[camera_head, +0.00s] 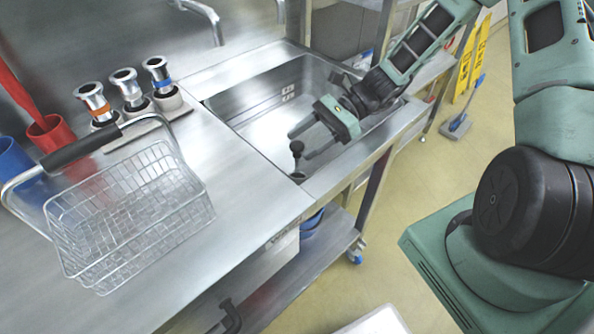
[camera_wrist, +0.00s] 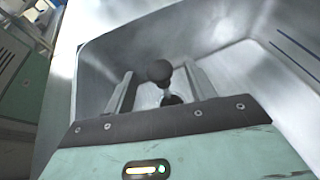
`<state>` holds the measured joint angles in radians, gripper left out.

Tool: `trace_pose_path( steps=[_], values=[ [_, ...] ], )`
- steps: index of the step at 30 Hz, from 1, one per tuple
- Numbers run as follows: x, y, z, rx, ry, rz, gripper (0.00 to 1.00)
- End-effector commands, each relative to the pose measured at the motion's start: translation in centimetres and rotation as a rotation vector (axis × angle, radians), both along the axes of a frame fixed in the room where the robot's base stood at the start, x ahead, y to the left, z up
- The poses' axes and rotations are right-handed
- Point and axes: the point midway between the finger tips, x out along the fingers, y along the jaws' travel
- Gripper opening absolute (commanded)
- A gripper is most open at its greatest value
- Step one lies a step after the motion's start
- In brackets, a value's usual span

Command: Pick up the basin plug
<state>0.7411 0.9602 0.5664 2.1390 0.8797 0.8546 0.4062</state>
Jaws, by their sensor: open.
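The basin plug (camera_head: 297,160) is dark with a round knob on a thin stem and stands upright in the near left corner of the steel sink basin (camera_head: 268,122). My gripper (camera_head: 299,145) reaches into the sink from the right and is open, its fingertips close to the plug. In the wrist view the plug's black knob (camera_wrist: 159,71) shows between the two fingers of my gripper (camera_wrist: 158,84), with a gap on each side. The plug's base is partly hidden by my gripper body in the wrist view.
A wire basket (camera_head: 130,215) with a black handle stands on the counter to the left. Several metal fittings (camera_head: 128,88) stand in a rack behind it, with a red cup (camera_head: 50,133) and a blue cup (camera_head: 14,157) at far left. A faucet (camera_head: 205,15) hangs over the sink.

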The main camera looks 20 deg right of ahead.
Motion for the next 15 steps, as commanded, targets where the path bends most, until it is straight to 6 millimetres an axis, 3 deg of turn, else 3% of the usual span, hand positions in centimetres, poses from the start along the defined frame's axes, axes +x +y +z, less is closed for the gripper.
trace_pose_path(
  steps=[9,15],
  values=[
    [-0.3,3.9,-1.6,0.002,0.003,0.001,0.55],
    [-0.3,4.3,-1.8,0.001,0.001,0.001,0.55]
  ],
)
